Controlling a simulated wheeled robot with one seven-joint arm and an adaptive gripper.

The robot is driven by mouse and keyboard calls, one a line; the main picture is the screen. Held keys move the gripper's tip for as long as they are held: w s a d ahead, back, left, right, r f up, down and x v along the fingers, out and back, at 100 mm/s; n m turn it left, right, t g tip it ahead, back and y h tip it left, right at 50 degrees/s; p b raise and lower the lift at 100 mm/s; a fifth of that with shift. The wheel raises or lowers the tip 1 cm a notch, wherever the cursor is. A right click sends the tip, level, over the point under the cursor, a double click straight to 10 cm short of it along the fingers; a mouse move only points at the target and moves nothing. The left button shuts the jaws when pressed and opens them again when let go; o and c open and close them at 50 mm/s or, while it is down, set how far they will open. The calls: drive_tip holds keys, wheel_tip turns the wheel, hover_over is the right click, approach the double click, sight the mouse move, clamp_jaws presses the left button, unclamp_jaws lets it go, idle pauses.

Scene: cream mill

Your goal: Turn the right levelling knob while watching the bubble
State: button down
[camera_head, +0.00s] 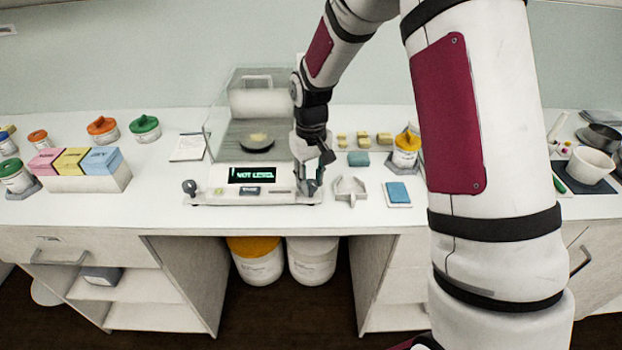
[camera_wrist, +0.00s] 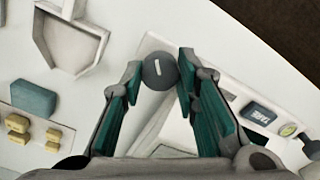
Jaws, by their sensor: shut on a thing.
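The balance (camera_head: 225,197) stands on the counter, and its screen (camera_head: 251,174) reads "NOT LEVEL". The right levelling knob (camera_wrist: 159,71) is a dark round disc with a white mark, at the balance's front right corner in the wrist view. My gripper (camera_wrist: 161,69) has a finger on each side of the knob and is shut on it. The left levelling knob (camera_head: 190,186) is at the other front corner. The round greenish bubble level (camera_wrist: 287,130) shows in the wrist view; its bubble is too small to read.
A grey scoop-shaped tray (camera_head: 349,188) and a blue pad on a white square (camera_head: 398,193) lie right of the balance. A teal block (camera_head: 358,158), yellow blocks and a lidded jar (camera_head: 406,150) stand behind them. The notepad (camera_head: 187,147) lies left.

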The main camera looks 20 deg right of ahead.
sight(311, 182)
drive_tip(key=n, duration=0.6)
drive_tip(key=shift+p, duration=0.3)
drive_tip(key=shift+n, duration=0.4)
drive_tip(key=c, duration=1.2)
unclamp_jaws()
drive_tip(key=shift+r, duration=0.1)
wheel_tip(311, 182, up, 12)
drive_tip(key=shift+f, duration=0.1)
